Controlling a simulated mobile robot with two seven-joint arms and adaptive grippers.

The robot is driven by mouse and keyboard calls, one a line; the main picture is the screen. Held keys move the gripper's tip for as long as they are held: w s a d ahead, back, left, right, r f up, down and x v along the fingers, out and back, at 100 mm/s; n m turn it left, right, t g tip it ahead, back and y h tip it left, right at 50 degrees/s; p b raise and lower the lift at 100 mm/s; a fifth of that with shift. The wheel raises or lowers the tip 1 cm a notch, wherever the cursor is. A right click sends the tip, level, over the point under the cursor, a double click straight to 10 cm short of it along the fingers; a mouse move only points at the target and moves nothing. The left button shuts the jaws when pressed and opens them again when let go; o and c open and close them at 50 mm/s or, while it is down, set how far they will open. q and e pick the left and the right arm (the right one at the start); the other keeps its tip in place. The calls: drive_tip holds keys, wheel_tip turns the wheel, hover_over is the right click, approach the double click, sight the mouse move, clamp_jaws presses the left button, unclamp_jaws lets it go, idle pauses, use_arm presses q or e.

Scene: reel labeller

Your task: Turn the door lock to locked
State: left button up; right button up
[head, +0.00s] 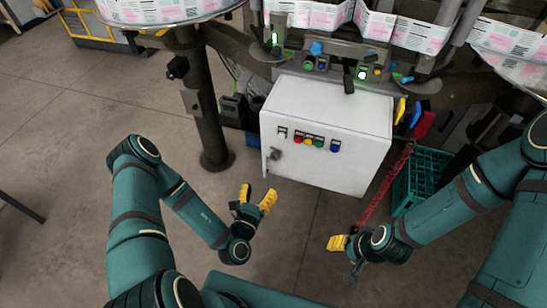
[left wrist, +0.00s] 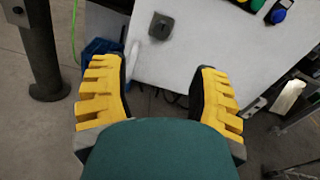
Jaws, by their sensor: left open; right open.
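The door lock (head: 275,154) is a small dark grey fitting on the front of a white cabinet (head: 345,165), low at its left side. In the left wrist view the lock (left wrist: 161,26) shows at the top, beyond my fingertips and between them. Its exact turn position is too small to tell. My left gripper (head: 256,195) is open and empty, below the lock in the head view and apart from it. Both yellow fingers also show in the left wrist view (left wrist: 158,68). My right gripper (head: 343,257) is open, lower right of the cabinet, and holds nothing visible.
Coloured buttons (head: 309,140) line the cabinet front above the lock. A dark post (head: 208,110) stands to the left. A green crate (head: 421,180) and a red coiled cable (head: 385,186) are at the right. Bare floor (head: 75,120) lies left of the post.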

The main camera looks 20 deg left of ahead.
sight(273, 158)
use_arm(q)
drive_tip(key=w, duration=0.4)
drive_tip(key=w+b, duration=0.1)
drive_tip(key=w, duration=0.8)
drive_tip(key=shift+w+d+b, duration=0.1)
drive_tip(key=shift+d+b, duration=0.15)
drive_tip(key=shift+b, duration=0.15)
clamp_jaws()
